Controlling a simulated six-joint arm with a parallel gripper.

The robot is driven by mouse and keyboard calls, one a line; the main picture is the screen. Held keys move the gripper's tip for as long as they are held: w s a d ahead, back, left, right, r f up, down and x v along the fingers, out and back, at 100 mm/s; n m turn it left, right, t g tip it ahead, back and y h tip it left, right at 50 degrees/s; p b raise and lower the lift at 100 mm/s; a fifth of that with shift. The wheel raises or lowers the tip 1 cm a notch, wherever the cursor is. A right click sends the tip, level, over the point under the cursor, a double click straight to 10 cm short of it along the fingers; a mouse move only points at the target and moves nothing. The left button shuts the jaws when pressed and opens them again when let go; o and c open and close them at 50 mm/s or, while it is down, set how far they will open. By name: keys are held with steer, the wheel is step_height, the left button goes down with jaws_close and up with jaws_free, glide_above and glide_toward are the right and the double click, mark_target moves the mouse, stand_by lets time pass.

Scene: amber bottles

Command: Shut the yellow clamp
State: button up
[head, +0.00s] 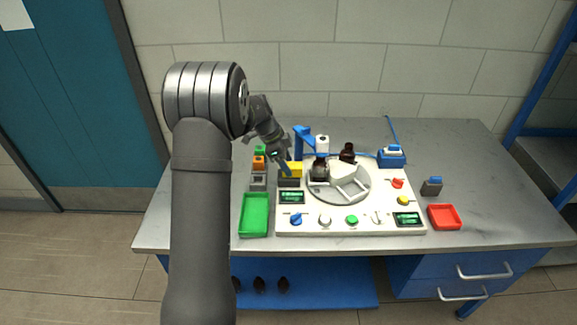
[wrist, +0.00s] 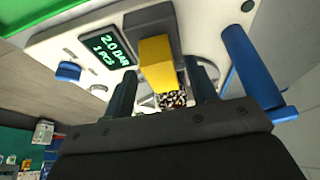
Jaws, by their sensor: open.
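The yellow clamp (head: 295,170) sits at the back left corner of the white machine, on a dark grey base. In the wrist view the yellow clamp (wrist: 158,64) is a yellow block reaching from its dark grey base (wrist: 150,22) toward my gripper. My gripper (head: 284,165) is at the clamp in the head view. In the wrist view my gripper (wrist: 162,88) is open, with one dark finger on each side of the yellow part. A speckled black-and-white patch (wrist: 173,98) shows at the near end of the yellow part. I cannot tell whether the fingers touch it.
The white machine (head: 310,226) carries knobs, displays and a round turntable (head: 363,199) with amber bottles. A blue post (head: 300,143) stands close to my gripper; it also shows in the wrist view (wrist: 252,65). A green tray (head: 254,215) and a red tray (head: 444,217) flank the machine.

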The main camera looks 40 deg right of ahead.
mark_target(299, 165)
steer(key=shift+x, duration=0.85)
steer(key=shift+c, duration=0.4)
jaws_close()
steer(key=shift+s+d, duration=1.2)
steer(key=shift+o, duration=0.4)
jaws_free()
steer(key=v, duration=1.7)
steer(key=shift+r, duration=0.2)
